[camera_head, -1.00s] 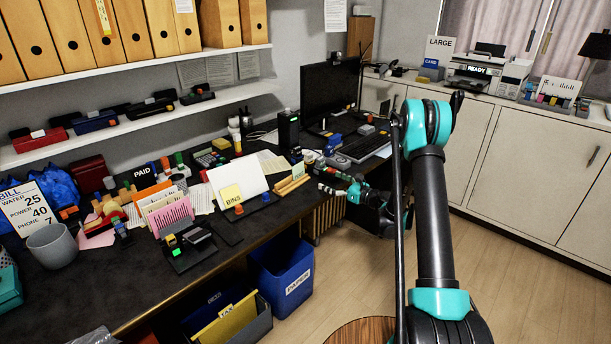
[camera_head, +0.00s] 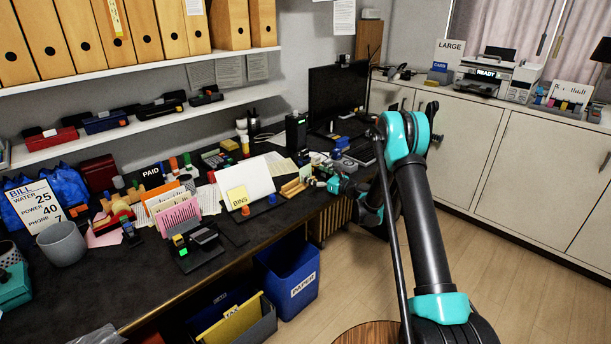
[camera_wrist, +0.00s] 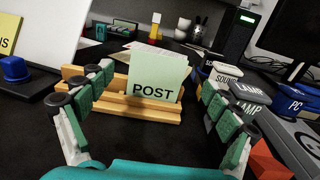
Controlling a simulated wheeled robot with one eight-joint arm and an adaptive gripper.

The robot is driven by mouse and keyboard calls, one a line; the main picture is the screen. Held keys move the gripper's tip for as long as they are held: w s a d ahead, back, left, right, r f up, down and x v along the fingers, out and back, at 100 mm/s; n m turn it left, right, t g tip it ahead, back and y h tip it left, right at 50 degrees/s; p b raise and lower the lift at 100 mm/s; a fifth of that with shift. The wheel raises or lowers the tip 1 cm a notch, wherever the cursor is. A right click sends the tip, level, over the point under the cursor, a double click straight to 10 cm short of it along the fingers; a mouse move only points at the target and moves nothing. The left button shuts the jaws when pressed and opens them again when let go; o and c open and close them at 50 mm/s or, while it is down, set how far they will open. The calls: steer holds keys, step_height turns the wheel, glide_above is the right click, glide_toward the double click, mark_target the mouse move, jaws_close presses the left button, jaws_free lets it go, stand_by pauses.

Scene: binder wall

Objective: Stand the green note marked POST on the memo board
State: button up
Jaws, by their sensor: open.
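The green note marked POST (camera_wrist: 158,76) stands upright in a slotted wooden holder (camera_wrist: 113,105) on the dark desk, with a paler sheet behind it. In the head view, the note (camera_head: 305,172) is small beside my gripper. My gripper (camera_wrist: 158,84) is open, its fingers on either side of the note, with a gap to each; I cannot tell how deep they reach. The white memo board (camera_head: 260,178) leans to the left of the holder and bears a yellow BINS note (camera_head: 238,196). The board (camera_wrist: 45,30) is partly cut off in the wrist view.
A blue knob (camera_wrist: 15,69) sits by the board's foot. Dark blocks marked SOUND and LAMP (camera_wrist: 249,91) and a red block (camera_wrist: 268,160) lie close to my right finger. A black box (camera_wrist: 236,34) and a monitor (camera_head: 338,92) stand behind. Dark desk between board and holder is narrow.

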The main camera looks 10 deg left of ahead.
mark_target(306, 170)
steer(key=x, duration=0.4)
steer(key=shift+w+a+f, duration=0.1)
steer(key=shift+a, duration=0.25)
steer(key=shift+c, duration=0.3)
steer(key=c, duration=0.9)
